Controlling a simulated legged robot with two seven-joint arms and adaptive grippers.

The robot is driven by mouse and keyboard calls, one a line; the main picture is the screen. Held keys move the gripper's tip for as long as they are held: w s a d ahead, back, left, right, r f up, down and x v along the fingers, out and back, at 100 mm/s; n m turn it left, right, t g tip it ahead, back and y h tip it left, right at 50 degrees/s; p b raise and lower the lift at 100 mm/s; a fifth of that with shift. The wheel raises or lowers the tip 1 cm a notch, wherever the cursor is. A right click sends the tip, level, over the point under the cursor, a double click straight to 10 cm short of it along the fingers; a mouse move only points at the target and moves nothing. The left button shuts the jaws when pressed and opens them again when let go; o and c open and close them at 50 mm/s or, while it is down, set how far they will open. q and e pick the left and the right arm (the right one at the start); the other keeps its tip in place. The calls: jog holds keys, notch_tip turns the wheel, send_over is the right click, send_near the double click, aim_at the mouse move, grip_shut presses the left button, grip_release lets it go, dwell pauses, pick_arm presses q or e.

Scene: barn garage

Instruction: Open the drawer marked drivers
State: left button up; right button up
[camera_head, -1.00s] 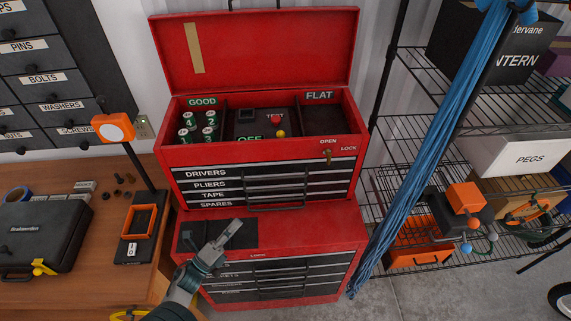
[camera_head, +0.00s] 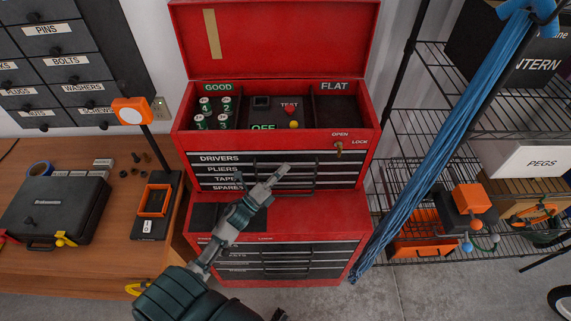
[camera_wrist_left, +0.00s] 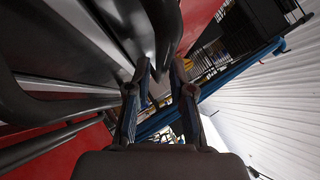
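The drivers drawer (camera_head: 228,158) is the top drawer of the red tool chest in the head view. Its white label shows at the left, and its front looks flush with the chest, so it appears closed. Dark bar handles (camera_head: 300,158) run across the drawer fronts. My left gripper (camera_head: 281,171) is in front of the upper drawers, below the drivers drawer's front. In the left wrist view its two fingers (camera_wrist_left: 161,68) stand apart, with a dark handle bar close beyond and between their tips. I cannot tell whether they touch it. My right gripper is not seen.
The chest's lid (camera_head: 275,40) is open, and a key (camera_head: 338,148) sits in its lock. Below is a lower red cabinet (camera_head: 335,215). A wooden bench (camera_head: 95,265) is at left. Blue cords (camera_head: 440,145) and a wire shelf (camera_head: 400,210) stand at right.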

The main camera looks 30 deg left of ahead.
pick_arm(q)
jog(key=shift+w+d+r, duration=0.15)
jog(key=shift+w+r, duration=0.1)
jog(key=shift+w, duration=0.4)
grip_shut()
jog(key=shift+s, duration=0.1)
jog(key=shift+f, duration=0.1)
